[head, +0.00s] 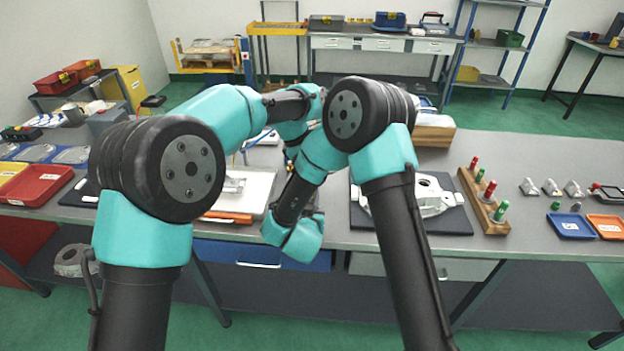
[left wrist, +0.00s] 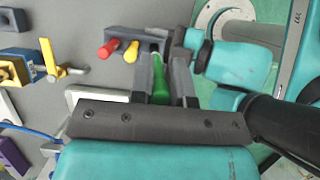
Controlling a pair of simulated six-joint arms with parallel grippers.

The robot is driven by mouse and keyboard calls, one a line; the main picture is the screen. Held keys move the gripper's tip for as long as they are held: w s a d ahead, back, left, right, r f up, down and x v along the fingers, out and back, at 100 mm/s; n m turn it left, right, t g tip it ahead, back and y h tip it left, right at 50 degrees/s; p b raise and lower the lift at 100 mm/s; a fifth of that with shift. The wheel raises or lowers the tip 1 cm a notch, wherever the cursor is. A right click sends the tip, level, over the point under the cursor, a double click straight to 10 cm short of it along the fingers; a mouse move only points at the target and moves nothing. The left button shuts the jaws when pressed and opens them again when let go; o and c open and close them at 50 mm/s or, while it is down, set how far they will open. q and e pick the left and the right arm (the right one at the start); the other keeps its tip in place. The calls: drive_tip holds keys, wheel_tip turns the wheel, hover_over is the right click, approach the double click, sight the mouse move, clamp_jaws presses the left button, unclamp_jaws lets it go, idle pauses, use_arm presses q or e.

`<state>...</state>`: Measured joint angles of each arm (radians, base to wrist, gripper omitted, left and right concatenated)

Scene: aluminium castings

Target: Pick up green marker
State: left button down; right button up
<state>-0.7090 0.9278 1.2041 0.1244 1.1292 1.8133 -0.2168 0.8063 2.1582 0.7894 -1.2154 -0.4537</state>
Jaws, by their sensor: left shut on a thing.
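The green marker (left wrist: 160,88) shows in the left wrist view, between the two grey fingers of my left gripper (left wrist: 161,72). The gripper is shut on it. The marker's far end is at a dark holder block (left wrist: 150,36); I cannot tell whether it is still seated there. A red marker (left wrist: 108,49) and a yellow marker (left wrist: 131,51) sit in the same block, left of the green one. In the head view my arms hide the left gripper and the markers. My right gripper cannot be made out in either view.
My teal right arm is close to the left gripper on the right of the wrist view. On the bench are a casting (head: 432,198) on a dark mat, a wooden block with red- and green-handled gauges (head: 487,213), and a blue tray (head: 569,226).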

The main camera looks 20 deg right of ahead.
use_arm(q)
drive_tip(key=shift+r, duration=0.35)
use_arm(e)
drive_tip(key=o, duration=1)
drive_tip(key=v, duration=1.2)
drive_tip(key=shift+f, duration=0.1)
